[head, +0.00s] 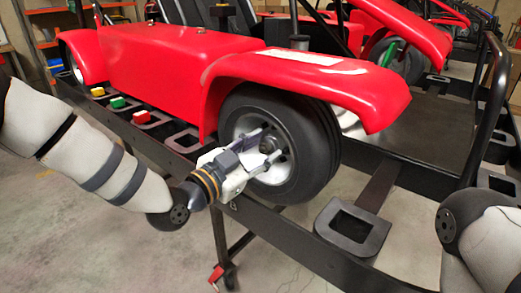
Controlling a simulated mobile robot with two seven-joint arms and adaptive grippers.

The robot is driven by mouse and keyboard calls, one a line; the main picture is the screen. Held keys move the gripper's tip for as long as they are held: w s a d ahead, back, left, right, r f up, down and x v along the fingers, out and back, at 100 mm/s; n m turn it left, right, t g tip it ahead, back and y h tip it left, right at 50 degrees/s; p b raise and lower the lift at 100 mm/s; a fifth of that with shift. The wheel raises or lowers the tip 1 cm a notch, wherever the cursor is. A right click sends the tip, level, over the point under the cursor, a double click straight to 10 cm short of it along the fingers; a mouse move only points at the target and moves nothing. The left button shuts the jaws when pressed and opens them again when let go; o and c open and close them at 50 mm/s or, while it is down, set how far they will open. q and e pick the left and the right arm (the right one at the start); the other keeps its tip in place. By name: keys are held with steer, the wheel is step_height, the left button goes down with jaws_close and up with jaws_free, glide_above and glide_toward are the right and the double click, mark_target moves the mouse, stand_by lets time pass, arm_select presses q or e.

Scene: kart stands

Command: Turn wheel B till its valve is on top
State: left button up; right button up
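The wheel (317,128) is a black tire with a grey rim, mounted under the red front fender of the kart. A small pale mark that looks like a letter B shows on the stand rail below it. My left gripper (268,146) is in front of the rim, with its two fingers spread apart on either side of the hub area. I cannot tell whether the fingertips touch the rim. I cannot make out the valve; the gripper hides part of the rim. My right gripper is out of view; only part of my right arm shows at the right edge.
The kart's red body (150,65) sits on a black stand frame (290,240) with square openings. Yellow, green and red blocks (142,117) lie along the rail at left. A black upright hoop (494,100) stands at right. Other karts and shelves are behind.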

arm_select(q)
jaws_close()
steer(key=shift+n, duration=0.3)
steer(key=n, duration=0.2)
steer(key=shift+a+n, duration=0.1)
steer(key=shift+n, duration=2)
jaws_free()
steer(key=shift+a, duration=0.1)
